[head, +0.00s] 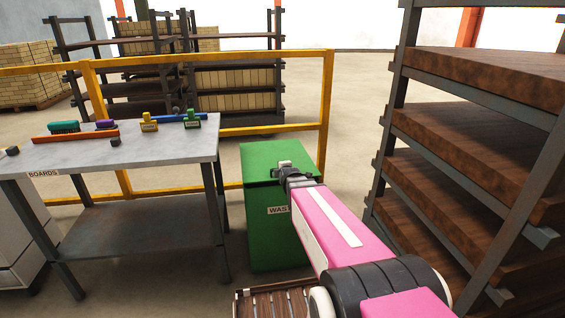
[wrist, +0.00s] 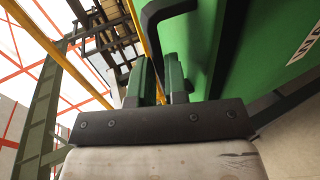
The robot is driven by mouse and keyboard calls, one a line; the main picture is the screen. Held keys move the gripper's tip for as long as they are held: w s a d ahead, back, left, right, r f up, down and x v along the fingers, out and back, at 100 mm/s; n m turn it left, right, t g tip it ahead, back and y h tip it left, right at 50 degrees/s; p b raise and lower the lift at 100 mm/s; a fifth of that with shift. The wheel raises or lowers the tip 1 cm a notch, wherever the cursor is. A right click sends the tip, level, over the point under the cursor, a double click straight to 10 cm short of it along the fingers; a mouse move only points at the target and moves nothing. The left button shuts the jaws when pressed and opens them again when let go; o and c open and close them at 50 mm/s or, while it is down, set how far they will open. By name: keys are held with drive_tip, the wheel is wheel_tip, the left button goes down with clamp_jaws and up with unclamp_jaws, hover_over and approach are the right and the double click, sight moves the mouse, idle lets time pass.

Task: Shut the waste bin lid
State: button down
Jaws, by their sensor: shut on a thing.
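The green waste bin (head: 275,235) stands on the floor, between the grey table and the dark rack. Its green lid (head: 268,153) lies about flat over the top in the head view; my gripper hides part of it, and I cannot tell if any gap remains. My gripper (head: 285,169) is at the lid's front edge. In the wrist view a black bent handle (wrist: 153,30) runs down between the fingers of my gripper (wrist: 158,80), which is shut on it. Green bin surface (wrist: 230,60) fills the right there.
The grey table (head: 130,145) with brushes and small coloured things stands left of the bin. A yellow rail (head: 323,110) runs behind it. The rack of brown boards (head: 480,130) is close on the right. A slatted crate (head: 270,303) is at the bottom.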

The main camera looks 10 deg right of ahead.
wheel_tip(320, 180, down, 2)
drive_tip(key=shift+f, duration=0.15)
drive_tip(key=c, duration=1.2)
unclamp_jaws()
drive_tip(key=shift+c, duration=0.2)
drive_tip(key=shift+s, duration=0.1)
drive_tip(key=v, duration=1)
drive_tip(key=shift+s+r, duration=0.25)
